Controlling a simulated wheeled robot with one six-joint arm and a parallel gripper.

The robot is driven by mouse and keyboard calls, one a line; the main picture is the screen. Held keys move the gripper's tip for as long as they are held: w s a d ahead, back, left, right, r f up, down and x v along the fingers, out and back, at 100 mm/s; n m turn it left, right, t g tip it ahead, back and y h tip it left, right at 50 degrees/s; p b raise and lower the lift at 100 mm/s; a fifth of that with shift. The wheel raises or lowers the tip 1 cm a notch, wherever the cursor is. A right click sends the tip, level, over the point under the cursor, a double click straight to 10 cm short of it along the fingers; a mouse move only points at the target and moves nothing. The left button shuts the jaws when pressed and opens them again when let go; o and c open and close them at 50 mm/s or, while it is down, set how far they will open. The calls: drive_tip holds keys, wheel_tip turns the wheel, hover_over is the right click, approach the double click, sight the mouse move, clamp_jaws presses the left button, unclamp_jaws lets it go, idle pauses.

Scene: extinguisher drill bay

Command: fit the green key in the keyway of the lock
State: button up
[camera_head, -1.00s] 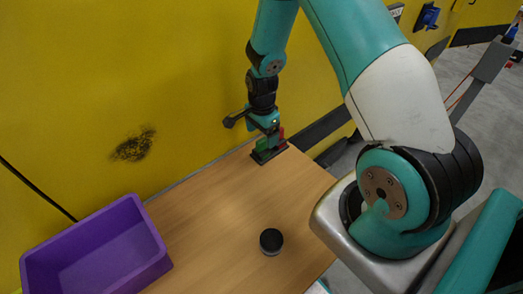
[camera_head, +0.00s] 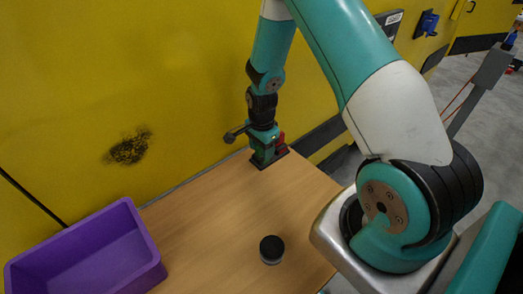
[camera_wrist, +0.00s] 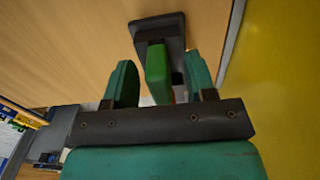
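The green key (camera_wrist: 157,72) stands on a dark flat-based holder (camera_wrist: 160,22) on the table. In the head view the holder (camera_head: 270,162) is near the table's far edge, with a small red piece (camera_head: 281,139) at its right. My gripper (camera_wrist: 160,82) is open, with one teal finger on each side of the green key and a visible gap on both sides. In the head view my gripper (camera_head: 265,148) is right over the holder and hides most of the key. I cannot make out a lock with a keyway for certain.
A short black round object (camera_head: 271,249) stands on the wooden table (camera_head: 215,215) near its front. A purple bin (camera_head: 140,240) is at the left. A yellow wall (camera_head: 190,90) rises close behind the table. The middle of the table is clear.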

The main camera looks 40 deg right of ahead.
clamp_jaws()
drive_tip(key=shift+r+p, duration=1.15)
drive_tip(key=shift+r, duration=0.4)
drive_tip(key=shift+r, duration=0.1)
drive_tip(key=shift+r+p, duration=1.5)
drive_tip(key=shift+r, duration=0.4)
